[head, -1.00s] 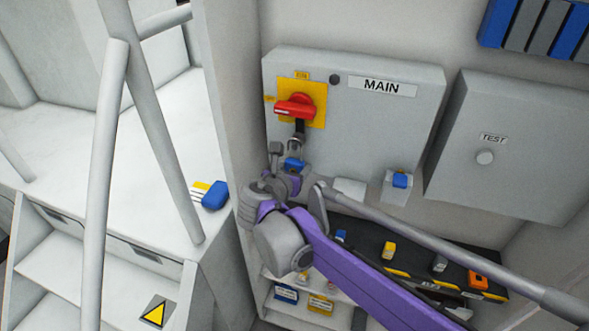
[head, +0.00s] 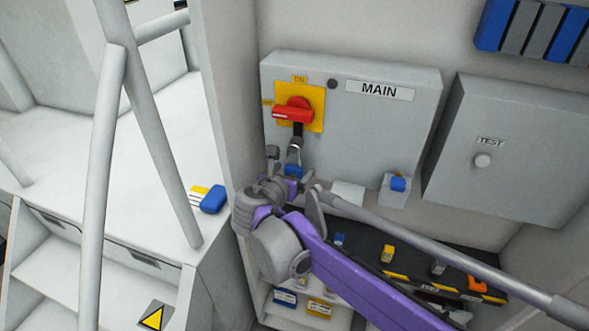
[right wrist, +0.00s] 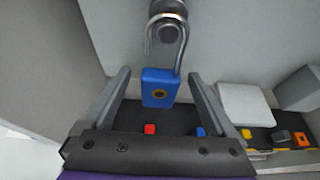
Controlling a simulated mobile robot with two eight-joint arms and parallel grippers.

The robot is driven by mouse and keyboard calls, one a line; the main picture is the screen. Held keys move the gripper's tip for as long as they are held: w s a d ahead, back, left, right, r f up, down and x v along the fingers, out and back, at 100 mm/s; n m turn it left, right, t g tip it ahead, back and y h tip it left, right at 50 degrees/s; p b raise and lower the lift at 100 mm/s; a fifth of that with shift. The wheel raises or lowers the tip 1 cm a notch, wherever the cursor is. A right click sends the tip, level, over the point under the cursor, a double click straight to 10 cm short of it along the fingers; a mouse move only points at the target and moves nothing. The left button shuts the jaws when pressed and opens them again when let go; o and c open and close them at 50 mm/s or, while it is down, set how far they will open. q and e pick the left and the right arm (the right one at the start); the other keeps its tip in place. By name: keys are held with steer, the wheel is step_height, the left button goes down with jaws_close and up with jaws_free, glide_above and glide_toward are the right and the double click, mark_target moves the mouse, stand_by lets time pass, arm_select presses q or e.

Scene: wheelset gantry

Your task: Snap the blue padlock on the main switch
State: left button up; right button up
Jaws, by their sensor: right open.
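The MAIN box (head: 355,125) carries a red rotary handle (head: 292,113), set across a yellow plate, with a dark tab hanging below it. The blue padlock (head: 293,170) hangs upright beneath that tab. In the right wrist view the padlock body (right wrist: 160,88) hangs from its grey shackle (right wrist: 181,45). One shackle leg enters the body; the other ends above it, so the shackle looks open. The shackle's top is at a round grey part (right wrist: 168,8); I cannot tell whether it is threaded through. My right gripper (head: 288,176) is open, its fingers on either side of the padlock body, apart from it.
A small holder with a blue piece (head: 398,184) is right of the gripper. A TEST box (head: 505,150) is further right. Below is a dark shelf with small coloured items, including a yellow one (head: 388,254). A blue item (head: 213,199) lies on the white ledge at left.

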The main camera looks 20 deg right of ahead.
steer(key=v, duration=0.9)
